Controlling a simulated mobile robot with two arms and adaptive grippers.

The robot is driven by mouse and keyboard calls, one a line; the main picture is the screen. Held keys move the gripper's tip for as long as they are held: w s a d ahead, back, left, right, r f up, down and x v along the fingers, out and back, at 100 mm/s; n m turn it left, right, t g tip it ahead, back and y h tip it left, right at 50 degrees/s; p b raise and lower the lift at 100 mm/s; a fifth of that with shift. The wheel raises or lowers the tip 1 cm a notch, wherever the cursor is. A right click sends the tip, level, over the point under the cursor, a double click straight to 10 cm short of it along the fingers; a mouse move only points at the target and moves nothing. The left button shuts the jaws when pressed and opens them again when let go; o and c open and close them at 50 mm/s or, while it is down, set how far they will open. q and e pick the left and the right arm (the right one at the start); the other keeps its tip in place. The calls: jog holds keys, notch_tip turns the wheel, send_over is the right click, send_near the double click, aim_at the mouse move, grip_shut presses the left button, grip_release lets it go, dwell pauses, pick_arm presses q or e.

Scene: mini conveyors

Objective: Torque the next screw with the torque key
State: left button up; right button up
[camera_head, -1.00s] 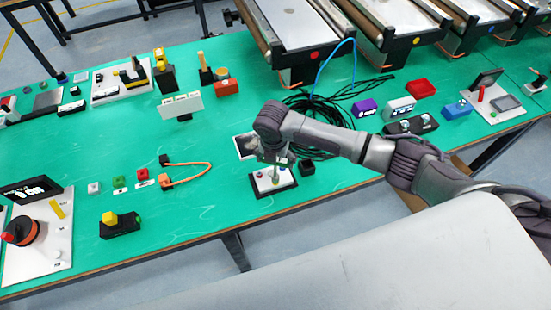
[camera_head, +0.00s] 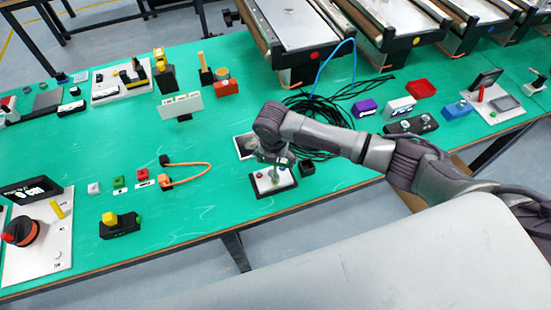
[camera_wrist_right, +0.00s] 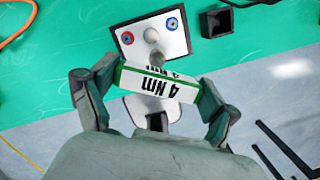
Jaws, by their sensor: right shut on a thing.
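My right gripper (camera_head: 276,160) is above the small white screw plate on its dark base (camera_head: 264,187). In the right wrist view, my right gripper (camera_wrist_right: 152,88) is shut on the torque key (camera_wrist_right: 158,82), a green and white block marked "4 Nm". The screw plate (camera_wrist_right: 150,22) lies beyond the key there. A grey rounded piece (camera_wrist_right: 152,35) shows between the rings. Whether the key's tip touches a screw is hidden. My left gripper is not in view.
A small black open box (camera_head: 307,168) stands close to the right of the plate. An orange cable loop (camera_head: 200,165) is to the left. The table's front edge is close in front.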

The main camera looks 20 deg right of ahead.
jog(key=shift+f+b, duration=0.4)
jog(key=shift+f, duration=0.25)
jog(key=shift+r+m+p, duration=0.15)
jog(key=shift+m+p, duration=0.15)
jog(key=shift+p, duration=0.05)
jog(key=m, duration=0.5)
jog(key=shift+a+g+h, duration=0.1)
jog(key=shift+g+h, duration=0.2)
jog(key=m, duration=0.6)
jog(key=shift+g, duration=0.4)
jog(key=m, duration=0.6)
jog(key=shift+s+g, duration=0.1)
jog(key=shift+g, duration=0.3)
jog(key=m, duration=0.5)
jog(key=shift+g, duration=0.3)
